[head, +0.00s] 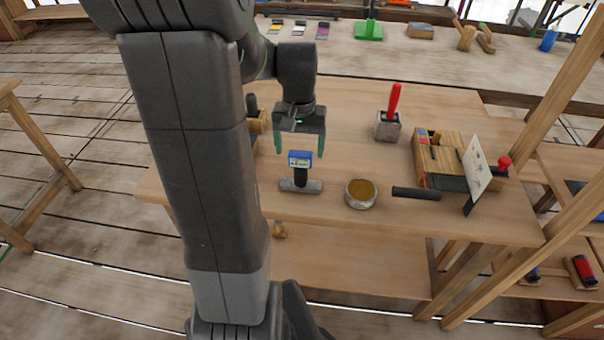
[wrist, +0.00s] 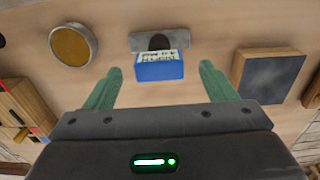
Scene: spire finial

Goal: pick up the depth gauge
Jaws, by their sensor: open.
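The depth gauge (head: 301,160) stands upright on the wooden workbench. It has a blue head with a white display, a dark stem and a grey crossbar base. In the wrist view the depth gauge (wrist: 158,68) shows its blue head in front of the base, between the green fingertips as pictured. My gripper (head: 300,150) is open, pointing down just above and behind the gauge in the head view. Its fingers also show in the wrist view (wrist: 160,70), one on each side of the blue head, with nothing held. I cannot tell the exact height gap.
A round tin (head: 361,194) with a brown top stands right of the gauge. Farther right are a black cylinder (head: 416,193), a wooden rack (head: 433,152) and a tilted card (head: 477,170). A red-handled tool stands in a grey block (head: 387,127). A dark-topped wooden block (wrist: 268,76) lies on the gauge's other side.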

